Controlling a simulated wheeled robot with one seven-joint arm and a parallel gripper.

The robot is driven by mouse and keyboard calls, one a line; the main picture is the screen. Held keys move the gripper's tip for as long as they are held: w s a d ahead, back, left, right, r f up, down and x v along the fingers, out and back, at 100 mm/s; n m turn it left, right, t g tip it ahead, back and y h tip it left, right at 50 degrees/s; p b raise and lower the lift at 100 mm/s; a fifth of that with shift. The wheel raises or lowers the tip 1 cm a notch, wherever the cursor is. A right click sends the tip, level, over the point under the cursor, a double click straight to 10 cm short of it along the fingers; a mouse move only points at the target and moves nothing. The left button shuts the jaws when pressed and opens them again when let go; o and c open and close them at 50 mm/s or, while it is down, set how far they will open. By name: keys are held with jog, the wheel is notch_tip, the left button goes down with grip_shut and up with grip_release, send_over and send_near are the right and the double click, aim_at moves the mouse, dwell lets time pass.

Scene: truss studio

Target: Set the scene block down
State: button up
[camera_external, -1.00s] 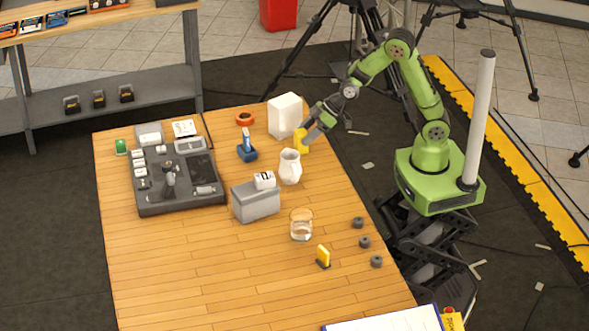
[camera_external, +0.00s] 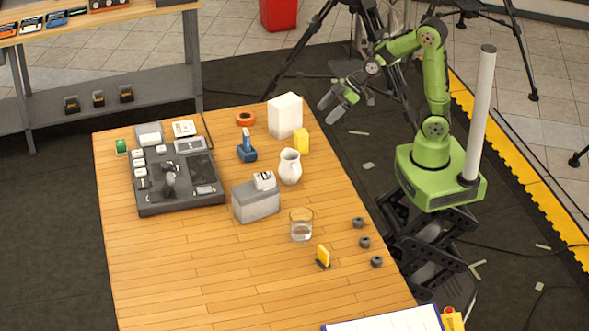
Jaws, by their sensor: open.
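The yellow block (camera_external: 301,140), which appears to be the scene block, stands upright on the wooden table (camera_external: 190,270) near its right edge. It is just in front of and to the right of a tall white box (camera_external: 285,116), and behind a white pitcher (camera_external: 289,167). I cannot tell whether it touches the white box. My gripper (camera_external: 330,112) is open and empty. It is raised up and to the right of the yellow block, clear of it, beyond the table's right edge in the picture.
A grey box (camera_external: 256,203) with a small white block (camera_external: 264,181) on top, a glass (camera_external: 301,226) and a yellow card in a stand (camera_external: 323,257) are nearer. A grey console (camera_external: 178,182) is left. The table's front left is clear.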

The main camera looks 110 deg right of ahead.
jog(key=s+a+r+g, duration=0.1)
jog(key=s+a+r, duration=0.1)
jog(key=s+a, duration=0.4)
jog(key=s+a+r+g, duration=0.2)
jog(key=s+a, duration=0.5)
jog(key=s, duration=0.4)
jog(key=shift+a+r, duration=0.25)
jog(key=shift+r, duration=0.6)
